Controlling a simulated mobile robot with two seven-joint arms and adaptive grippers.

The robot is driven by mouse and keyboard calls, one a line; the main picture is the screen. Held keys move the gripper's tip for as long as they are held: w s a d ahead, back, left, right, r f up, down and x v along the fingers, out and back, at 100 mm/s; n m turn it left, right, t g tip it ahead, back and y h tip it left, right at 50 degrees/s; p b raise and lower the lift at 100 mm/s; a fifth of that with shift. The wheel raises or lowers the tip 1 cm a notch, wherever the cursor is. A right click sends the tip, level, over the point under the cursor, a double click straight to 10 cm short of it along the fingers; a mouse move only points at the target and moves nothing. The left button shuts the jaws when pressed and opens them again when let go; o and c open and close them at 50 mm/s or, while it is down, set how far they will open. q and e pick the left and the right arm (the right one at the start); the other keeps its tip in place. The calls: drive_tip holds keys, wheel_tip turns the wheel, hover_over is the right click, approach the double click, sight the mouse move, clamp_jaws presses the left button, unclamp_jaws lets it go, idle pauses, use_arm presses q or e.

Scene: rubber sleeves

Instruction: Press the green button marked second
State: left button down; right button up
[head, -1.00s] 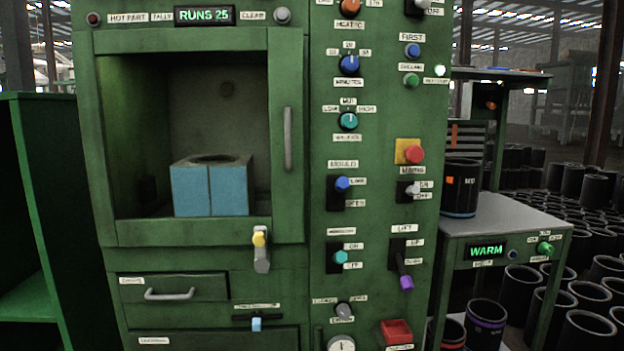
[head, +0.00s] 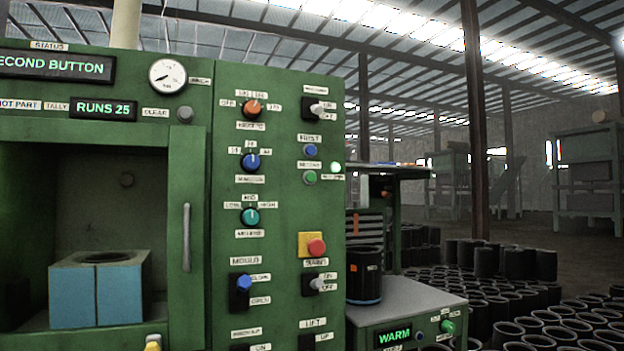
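The green button (head: 309,178) is a small round green knob on the right part of the green machine panel (head: 285,235). A small label above it appears to read SECOND. A blue button (head: 310,151) marked FIRST sits just above it. Neither of my grippers is in view.
A red mushroom button (head: 316,248) on a yellow plate is below the green button. Blue mould blocks (head: 120,290) stand in the open chamber at left. A side table (head: 425,294) holds a black sleeve (head: 364,275). Several black sleeves cover the floor at right.

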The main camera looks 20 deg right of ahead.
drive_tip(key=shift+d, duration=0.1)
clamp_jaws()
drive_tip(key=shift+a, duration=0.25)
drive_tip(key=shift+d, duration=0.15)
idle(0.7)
